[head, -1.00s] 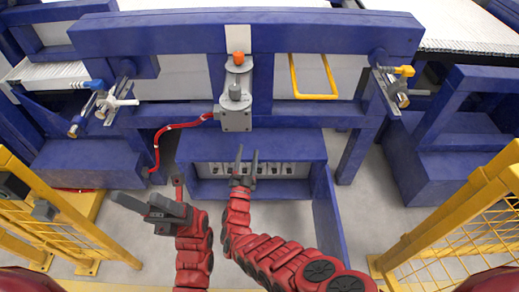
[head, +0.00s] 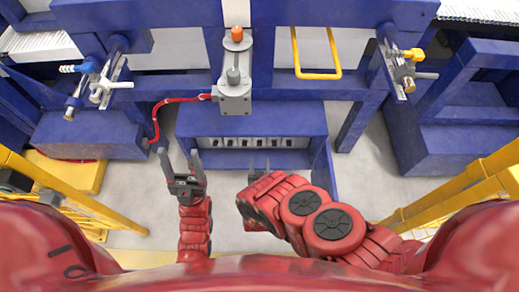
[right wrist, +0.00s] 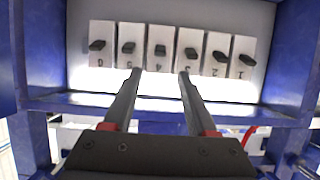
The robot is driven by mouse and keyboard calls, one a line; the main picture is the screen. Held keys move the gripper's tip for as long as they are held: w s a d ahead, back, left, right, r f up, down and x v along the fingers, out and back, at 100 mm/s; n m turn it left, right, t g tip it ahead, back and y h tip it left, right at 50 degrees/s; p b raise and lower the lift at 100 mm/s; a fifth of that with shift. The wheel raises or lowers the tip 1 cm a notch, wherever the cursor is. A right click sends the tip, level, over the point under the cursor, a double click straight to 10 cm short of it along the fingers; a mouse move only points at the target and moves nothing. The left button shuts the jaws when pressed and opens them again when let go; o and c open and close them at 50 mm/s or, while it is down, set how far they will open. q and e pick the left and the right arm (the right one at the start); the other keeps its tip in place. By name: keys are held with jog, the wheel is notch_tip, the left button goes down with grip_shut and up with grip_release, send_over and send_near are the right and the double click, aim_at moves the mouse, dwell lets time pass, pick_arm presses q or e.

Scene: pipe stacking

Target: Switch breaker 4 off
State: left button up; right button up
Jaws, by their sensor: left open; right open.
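A row of breakers sits in a blue box (head: 258,115), small in the head view. In the right wrist view they are white plates with dark levers. Their labels are small and hard to read; the third from left looks like breaker 4 (right wrist: 160,47). My right gripper (right wrist: 160,72) is open and empty, with its fingertips apart just below that breaker's plate in the picture; contact cannot be told. In the head view my right gripper (head: 259,166) is largely hidden by its own arm. My left gripper (head: 181,157) is open and empty, left of the box.
A grey valve block (head: 234,90) with an orange knob and a red hose (head: 165,117) is above the box. A yellow handle (head: 317,73) hangs to its right. Blue box walls flank the breakers. Yellow railings (head: 460,185) stand at both sides.

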aim_at(260, 145)
jog(key=b+x, duration=0.6)
jog(key=x, duration=0.4)
jog(key=shift+w, duration=0.25)
grip_shut()
